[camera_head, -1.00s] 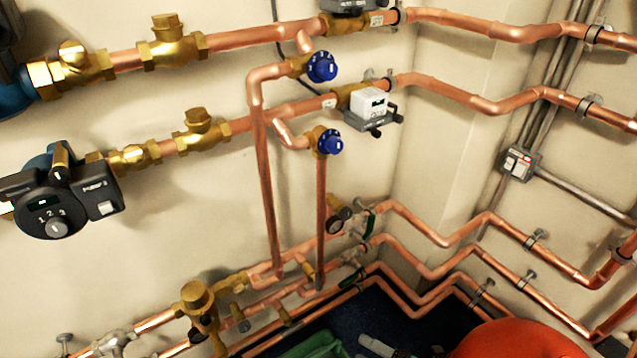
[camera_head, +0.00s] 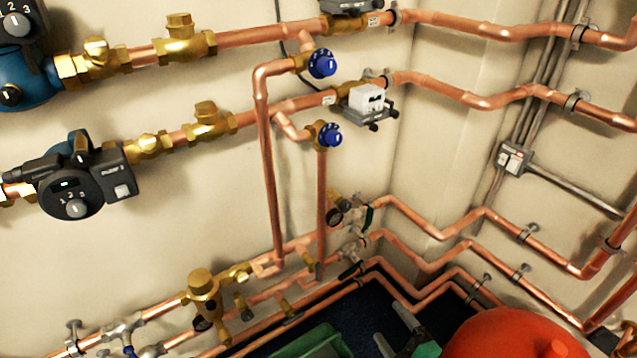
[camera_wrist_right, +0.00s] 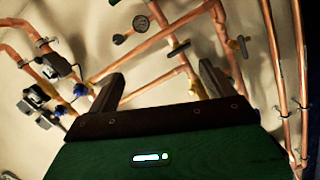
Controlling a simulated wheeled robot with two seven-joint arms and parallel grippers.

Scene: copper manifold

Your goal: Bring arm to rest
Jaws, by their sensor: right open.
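My right gripper (camera_head: 388,322) comes in at the bottom edge of the head view, with two grey fingers apart and part of a green body. In the right wrist view its fingers (camera_wrist_right: 160,78) stand wide apart with nothing held between them. Copper pipes and the wall lie beyond the fingers there. My left gripper does not show in either view.
Copper pipes (camera_head: 266,190) run along the wall, with blue-knobbed valves (camera_head: 323,64) and a black pump (camera_head: 75,190). A red rounded object (camera_head: 515,338) is right of my right gripper. A green object (camera_head: 315,342), partly cut off, is left of it.

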